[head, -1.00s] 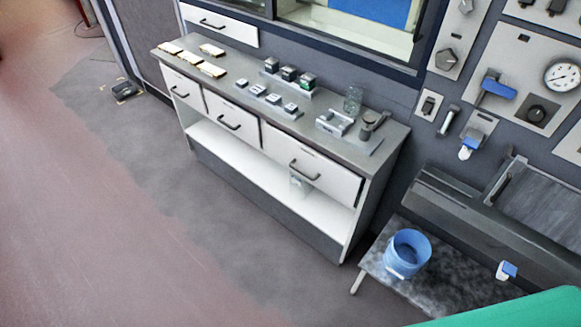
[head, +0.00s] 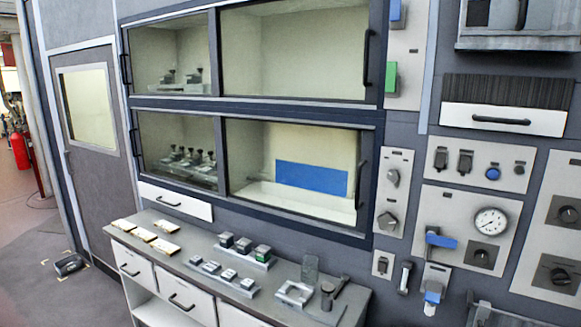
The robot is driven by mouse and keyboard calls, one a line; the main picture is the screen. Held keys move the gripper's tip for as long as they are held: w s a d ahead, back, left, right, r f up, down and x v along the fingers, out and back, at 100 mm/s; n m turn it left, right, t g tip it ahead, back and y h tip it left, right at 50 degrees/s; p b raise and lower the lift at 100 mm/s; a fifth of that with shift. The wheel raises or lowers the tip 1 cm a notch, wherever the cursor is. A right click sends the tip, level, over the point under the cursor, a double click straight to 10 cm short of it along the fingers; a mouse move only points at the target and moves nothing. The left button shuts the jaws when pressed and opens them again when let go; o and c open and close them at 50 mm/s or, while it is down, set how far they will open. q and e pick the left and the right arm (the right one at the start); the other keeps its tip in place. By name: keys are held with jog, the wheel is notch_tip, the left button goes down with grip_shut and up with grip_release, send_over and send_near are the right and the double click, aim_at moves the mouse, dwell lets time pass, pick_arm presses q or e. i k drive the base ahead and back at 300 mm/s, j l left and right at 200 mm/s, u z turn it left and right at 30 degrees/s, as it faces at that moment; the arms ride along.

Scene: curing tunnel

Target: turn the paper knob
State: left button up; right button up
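Several knobs show on the wall panels, and I cannot tell which is the paper knob because no label is readable. A grey pointer knob (head: 392,177) sits on a narrow panel, with a grey faceted knob (head: 387,220) below it. A black round knob (head: 482,257) sits under a white dial gauge (head: 491,221). Two larger dark knobs are on the far right panel, an upper knob (head: 568,215) and a lower knob (head: 563,275). Neither of my grippers is in view.
A grey bench (head: 190,248) with white drawers runs along the wall, holding small blocks and tools. Glass-fronted cabinets (head: 290,180) are above it. A blue lever (head: 440,240) sticks out beside the gauge. Open floor (head: 40,240) lies at left.

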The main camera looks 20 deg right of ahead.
aim_at(387, 220)
jog(key=i+l, duration=0.45)
jog(key=l, duration=0.25)
jog(key=i+l, duration=0.25)
jog(key=l+u, duration=0.05)
jog(key=l, duration=0.05)
